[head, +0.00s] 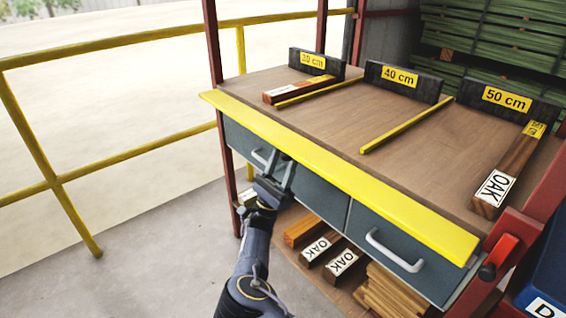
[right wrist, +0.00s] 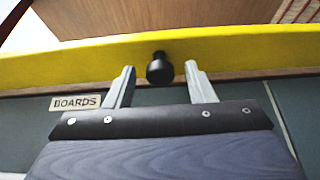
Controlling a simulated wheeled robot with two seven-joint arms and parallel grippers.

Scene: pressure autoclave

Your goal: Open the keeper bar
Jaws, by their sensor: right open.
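The keeper bar appears to be the long yellow bar (head: 340,175) along the front edge of the wooden bench top. It also crosses the right wrist view (right wrist: 235,52). A black knob (right wrist: 159,68) sits on its lower part there. My right gripper (head: 281,162) is just below the bar's left half in the head view. It is open, and in the right wrist view its fingertips (right wrist: 160,72) are on either side of the knob, with gaps on both sides. In the head view the knob is hidden. My left gripper is not in view.
Grey drawers with pale handles (head: 394,252) are under the bar. A label reading BOARDS (right wrist: 75,103) is on one. Oak pieces (head: 505,172) and yellow dividers (head: 405,125) lie on the bench top (head: 345,115). A red lever (head: 500,253) stands at right. Yellow railing (head: 130,152) runs left.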

